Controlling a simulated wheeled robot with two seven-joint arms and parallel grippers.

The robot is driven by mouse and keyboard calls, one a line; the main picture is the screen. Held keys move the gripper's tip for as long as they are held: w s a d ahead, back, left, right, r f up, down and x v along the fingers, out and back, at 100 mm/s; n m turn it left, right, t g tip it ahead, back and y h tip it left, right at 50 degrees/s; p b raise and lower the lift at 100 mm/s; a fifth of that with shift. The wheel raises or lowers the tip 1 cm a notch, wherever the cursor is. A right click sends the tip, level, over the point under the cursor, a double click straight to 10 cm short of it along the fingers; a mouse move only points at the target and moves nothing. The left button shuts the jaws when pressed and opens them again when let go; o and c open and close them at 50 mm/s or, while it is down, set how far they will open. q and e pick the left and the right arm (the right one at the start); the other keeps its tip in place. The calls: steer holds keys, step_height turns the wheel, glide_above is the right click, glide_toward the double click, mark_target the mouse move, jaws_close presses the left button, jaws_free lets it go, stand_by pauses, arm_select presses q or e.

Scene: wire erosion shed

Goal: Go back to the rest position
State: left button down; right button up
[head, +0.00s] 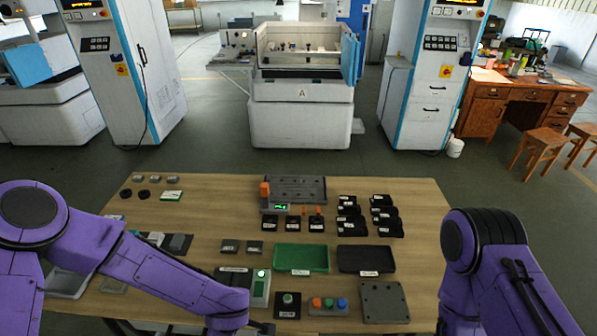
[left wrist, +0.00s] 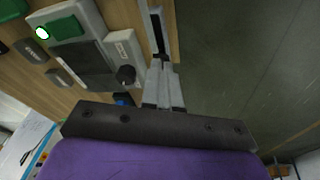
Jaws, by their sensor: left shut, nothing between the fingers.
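My left gripper (left wrist: 160,75) shows in the left wrist view with its grey fingers together and nothing between them. It hangs near the table's edge, with dark floor to its right. In the head view my left arm reaches across the table's front left, and its gripper is out of sight below the picture. My right arm stands beyond the table's right edge in the head view. The right gripper is not visible in either view.
The wooden table (head: 215,210) holds a green tray (head: 301,258), a black tray (head: 365,259), a button box (head: 328,306), a grey plate (head: 384,302) and several black holders. A device with a green light (head: 260,288) stands near my left forearm. Floor is clear behind the table.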

arm_select(q)
steer(key=s+a+f+m+b, duration=0.3)
steer(key=s+a+f+b, duration=0.2)
steer(key=s+a+f, duration=0.2)
steer(key=s+a+f+m+t+y+b, duration=0.1)
steer(key=s+a+f+m+b, duration=0.2)
steer(key=s+a+f+b, duration=0.3)
steer(key=s+f, duration=0.4)
steer(key=f, duration=0.2)
steer(key=shift+s+a+m, duration=0.3)
steer(key=shift+s+a, duration=0.05)
steer(key=shift+s, duration=0.05)
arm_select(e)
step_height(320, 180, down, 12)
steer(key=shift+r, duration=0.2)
